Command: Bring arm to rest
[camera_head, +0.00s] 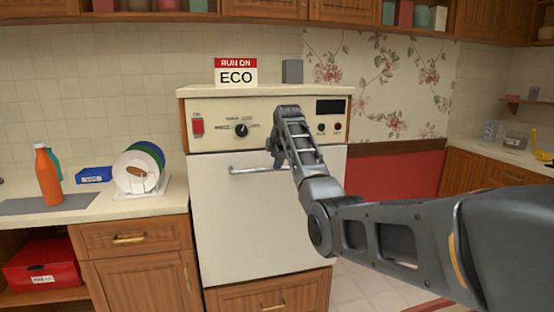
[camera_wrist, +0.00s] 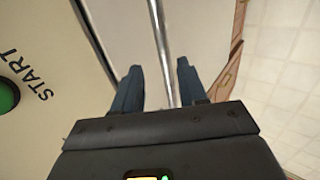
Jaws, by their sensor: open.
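My arm reaches in from the right in the head view, and my gripper (camera_head: 274,150) is in front of the white dishwasher (camera_head: 245,225), near its metal door handle (camera_head: 245,170). In the wrist view my gripper (camera_wrist: 158,68) has its two dark fingers apart, with nothing clasped between them. A thin metal bar (camera_wrist: 160,40), which looks like the handle, runs through the gap between the fingers. I cannot tell whether it touches them. The door looks shut. A green START button (camera_wrist: 8,95) shows at the left of the wrist view.
The panel has a red switch (camera_head: 198,126) and a black knob (camera_head: 241,130). An ECO sign (camera_head: 236,76) and a grey box (camera_head: 292,71) stand on top. An orange bottle (camera_head: 47,175) and a plate rack (camera_head: 150,191) are on the left counter. Floor (camera_head: 365,285) shows lower right.

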